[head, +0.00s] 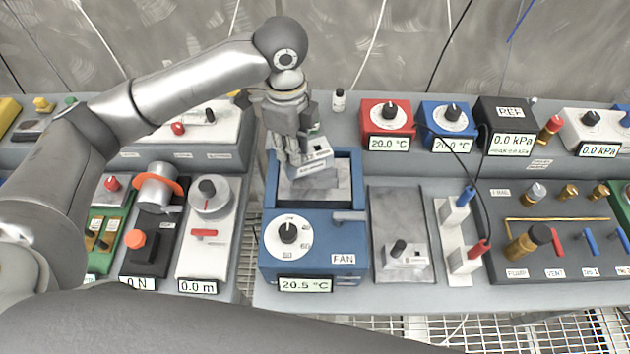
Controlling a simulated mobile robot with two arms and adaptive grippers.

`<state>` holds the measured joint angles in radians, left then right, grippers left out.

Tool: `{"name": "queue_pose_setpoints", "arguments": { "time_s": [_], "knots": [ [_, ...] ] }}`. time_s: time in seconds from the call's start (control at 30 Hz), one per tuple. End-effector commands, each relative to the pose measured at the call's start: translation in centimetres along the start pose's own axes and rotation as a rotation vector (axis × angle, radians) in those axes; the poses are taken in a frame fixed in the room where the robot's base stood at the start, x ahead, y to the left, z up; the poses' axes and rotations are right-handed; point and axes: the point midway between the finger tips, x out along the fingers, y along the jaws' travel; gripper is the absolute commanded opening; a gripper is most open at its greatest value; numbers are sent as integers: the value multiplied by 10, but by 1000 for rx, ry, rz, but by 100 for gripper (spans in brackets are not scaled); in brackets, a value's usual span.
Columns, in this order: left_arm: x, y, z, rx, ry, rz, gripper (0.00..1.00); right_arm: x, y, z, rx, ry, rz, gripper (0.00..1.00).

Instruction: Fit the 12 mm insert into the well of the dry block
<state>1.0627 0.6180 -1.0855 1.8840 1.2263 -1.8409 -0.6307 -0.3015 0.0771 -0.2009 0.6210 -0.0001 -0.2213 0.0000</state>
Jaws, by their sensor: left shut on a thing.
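The dry block (345,240) is a blue box with a dial, a FAN label and a display reading 20.5 °C. Its open top has a blue rim around a grey recess. My left gripper (300,150) points down over this opening from the back left. It is shut on a grey insert (312,173) with a pale label that seems to start with 12. The insert is over or partly inside the opening; I cannot tell how deep it sits. The fingers hide its left side and part of the well. My right gripper is not in view.
Right of the dry block, a grey plate (397,206) carries a small pale block with a black knob (404,260). Red (387,118) and blue (447,118) dial boxes and a small bottle (339,99) stand behind. Instrument panels flank both sides closely.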

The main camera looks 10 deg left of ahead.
Motion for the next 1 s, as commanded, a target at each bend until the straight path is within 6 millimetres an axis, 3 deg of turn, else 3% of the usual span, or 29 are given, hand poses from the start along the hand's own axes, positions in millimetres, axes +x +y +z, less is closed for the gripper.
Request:
{"name": "queue_pose_setpoints", "arguments": {
  "time_s": [0.2,0.37,0.7,1.0],
  "knots": [
    [-7,-15,-7,295,-4,-1,0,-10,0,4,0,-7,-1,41],
    [-7,-19,-9,398,-7,1,0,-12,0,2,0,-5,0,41],
    [45,-18,-8,420,-8,4,0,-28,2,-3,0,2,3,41],
    [79,-19,-9,420,-7,4,0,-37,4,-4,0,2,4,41]
  ]
}}
